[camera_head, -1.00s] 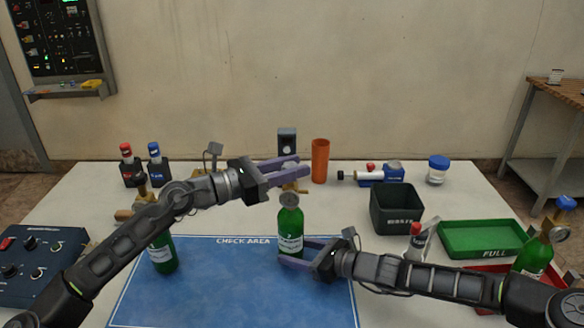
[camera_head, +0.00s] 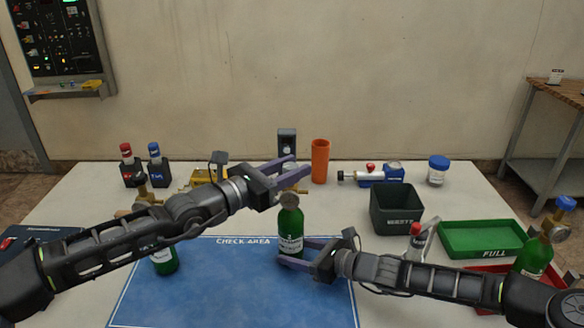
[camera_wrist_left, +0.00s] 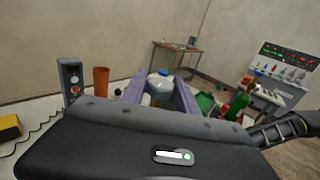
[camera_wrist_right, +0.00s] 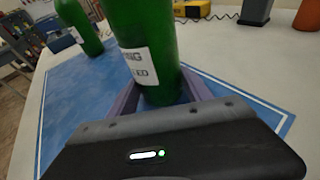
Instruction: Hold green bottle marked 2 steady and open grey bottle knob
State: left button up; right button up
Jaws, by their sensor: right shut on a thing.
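A green bottle (camera_head: 290,232) with a white label and a round grey gauge (camera_head: 289,200) on top stands upright at the back edge of the blue check area. My right gripper (camera_head: 284,251) is shut on its lower body; the bottle also shows between the fingers in the right wrist view (camera_wrist_right: 148,45). I cannot read a number on its label. My left gripper (camera_head: 299,165) is open at the bottle's top, its fingers pointing right and slightly up. They overlap the valve, so the grey knob is hidden and I cannot tell whether they touch it.
Another green bottle (camera_head: 165,257) stands at the left, partly behind my left arm. A third (camera_head: 533,256) stands at the right by the red tray. An orange cup (camera_head: 320,160) and a grey device (camera_head: 287,143) stand behind. The waste bin (camera_head: 396,222) is to the right.

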pick_arm(q)
jog(key=o, duration=0.3)
jog(key=shift+s, duration=0.1)
jog(key=v, duration=1.2)
pick_arm(e)
jog(key=o, duration=1.1)
jog(key=shift+c, duration=0.2)
jog(key=v, duration=1.2)
jog(key=shift+r, duration=0.1)
